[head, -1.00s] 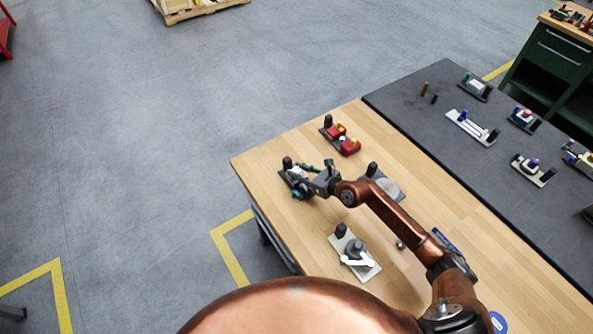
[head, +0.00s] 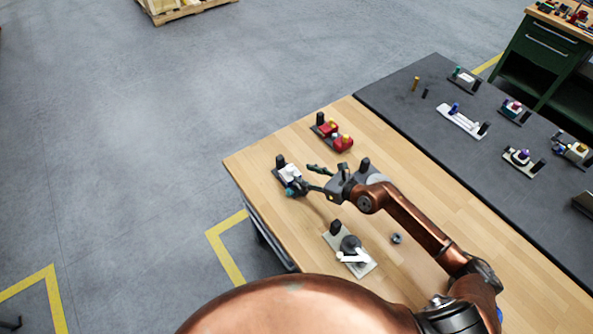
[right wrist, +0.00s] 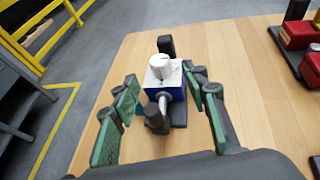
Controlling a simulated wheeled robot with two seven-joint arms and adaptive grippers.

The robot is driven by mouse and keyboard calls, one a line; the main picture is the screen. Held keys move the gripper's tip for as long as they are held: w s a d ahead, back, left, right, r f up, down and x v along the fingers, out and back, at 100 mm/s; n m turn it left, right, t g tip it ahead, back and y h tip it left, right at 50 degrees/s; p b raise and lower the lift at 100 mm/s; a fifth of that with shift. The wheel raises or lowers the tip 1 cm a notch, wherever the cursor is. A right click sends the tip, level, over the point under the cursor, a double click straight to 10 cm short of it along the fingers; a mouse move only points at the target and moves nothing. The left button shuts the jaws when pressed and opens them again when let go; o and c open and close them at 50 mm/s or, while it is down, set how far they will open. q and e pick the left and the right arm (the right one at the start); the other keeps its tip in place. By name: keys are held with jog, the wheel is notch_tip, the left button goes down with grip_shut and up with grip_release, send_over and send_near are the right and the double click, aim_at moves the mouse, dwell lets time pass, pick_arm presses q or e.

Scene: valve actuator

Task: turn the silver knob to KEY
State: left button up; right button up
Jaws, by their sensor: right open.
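The silver knob (right wrist: 160,66) is a pale, short cylinder on top of a small box with a white top and blue side (right wrist: 172,92), on a dark base with black posts. In the head view this unit (head: 290,172) stands near the table's far left corner. My right gripper (head: 309,179) is open just right of the unit. In the right wrist view its green-padded fingers (right wrist: 162,112) are spread wide on either side, with the box and knob beyond and between them, apparently untouched. The KEY mark is not readable. My left gripper is not in view.
A red unit (head: 335,134) stands behind on the wooden table (head: 420,180). A unit with a white lever (head: 350,250) is nearer, beside a small metal nut (head: 397,239). A dark mat (head: 440,120) at right carries several other units. The table's left edge is close.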

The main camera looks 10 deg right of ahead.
jog(key=shift+v, duration=1.9)
